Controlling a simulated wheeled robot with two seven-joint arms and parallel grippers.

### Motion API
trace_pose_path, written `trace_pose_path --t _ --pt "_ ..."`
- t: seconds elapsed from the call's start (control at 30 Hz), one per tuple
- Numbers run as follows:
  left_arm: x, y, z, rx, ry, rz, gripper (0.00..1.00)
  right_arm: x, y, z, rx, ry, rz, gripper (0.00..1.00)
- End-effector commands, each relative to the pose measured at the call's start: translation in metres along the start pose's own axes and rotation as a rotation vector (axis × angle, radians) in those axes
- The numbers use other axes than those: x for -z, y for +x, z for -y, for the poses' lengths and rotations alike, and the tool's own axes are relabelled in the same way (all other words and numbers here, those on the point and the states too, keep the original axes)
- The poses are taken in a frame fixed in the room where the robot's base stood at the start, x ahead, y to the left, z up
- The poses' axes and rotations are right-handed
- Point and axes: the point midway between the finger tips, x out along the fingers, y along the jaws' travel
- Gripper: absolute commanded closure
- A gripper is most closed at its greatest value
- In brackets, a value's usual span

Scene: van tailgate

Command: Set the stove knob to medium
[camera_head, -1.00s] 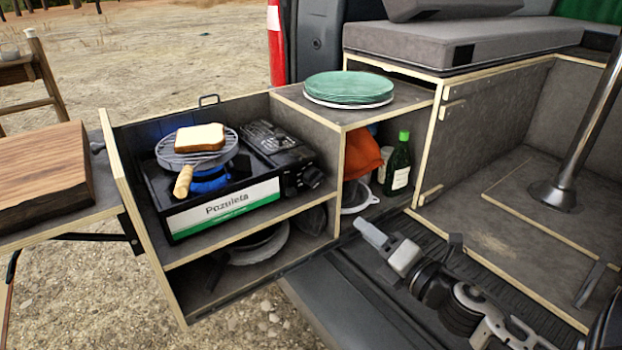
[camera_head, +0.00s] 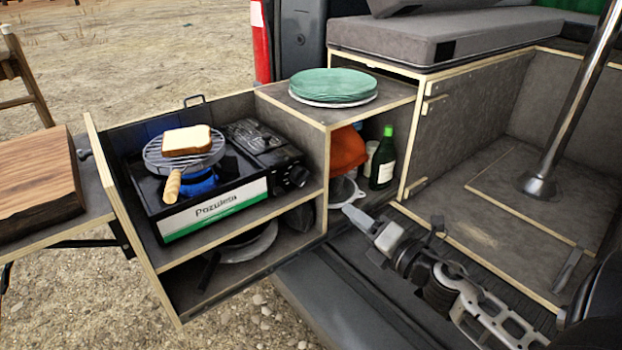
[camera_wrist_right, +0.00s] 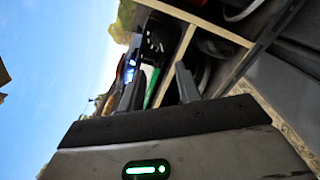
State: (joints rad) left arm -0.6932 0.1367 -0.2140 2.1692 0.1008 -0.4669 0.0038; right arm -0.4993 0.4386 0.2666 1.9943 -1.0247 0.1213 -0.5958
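The black camping stove (camera_head: 240,165), with a white and green front label, stands on the upper shelf of the pull-out unit. Its dark knob (camera_head: 298,176) is at the right end of the front; its exact setting is too small to read. A blue flame (camera_head: 200,182) burns under a round grill rack (camera_head: 160,150) holding a slice of bread (camera_head: 187,140). The flame also shows in the right wrist view (camera_wrist_right: 130,70). My right gripper (camera_head: 352,215) is right of and lower than the knob, apart from it, empty; its fingers look spread in the wrist view. My left gripper is out of view.
A divider panel (camera_head: 313,150) stands just right of the knob. Green plates (camera_head: 333,85) sit on top; a bottle (camera_head: 383,160) and orange cloth (camera_head: 347,150) are in the cubby. A wooden board (camera_head: 38,178) lies at left. Space in front of the stove is clear.

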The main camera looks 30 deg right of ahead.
Motion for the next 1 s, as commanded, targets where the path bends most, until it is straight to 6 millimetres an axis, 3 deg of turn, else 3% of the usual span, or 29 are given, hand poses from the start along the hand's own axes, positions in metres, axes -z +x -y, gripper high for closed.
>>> trace_pose_path --t 0.3,0.6,0.8,1.0 --pt "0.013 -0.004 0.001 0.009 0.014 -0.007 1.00 -0.003 0.068 -0.003 -0.003 -0.004 0.002 0.66" --pt "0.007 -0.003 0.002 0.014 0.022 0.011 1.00 -0.001 0.125 -0.001 -0.001 -0.002 0.002 0.66" --pt "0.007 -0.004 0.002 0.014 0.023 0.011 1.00 0.000 0.142 -0.001 -0.001 -0.002 0.001 0.66" --pt "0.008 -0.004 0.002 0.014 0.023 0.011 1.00 0.000 0.144 0.000 0.000 -0.002 0.000 0.66"
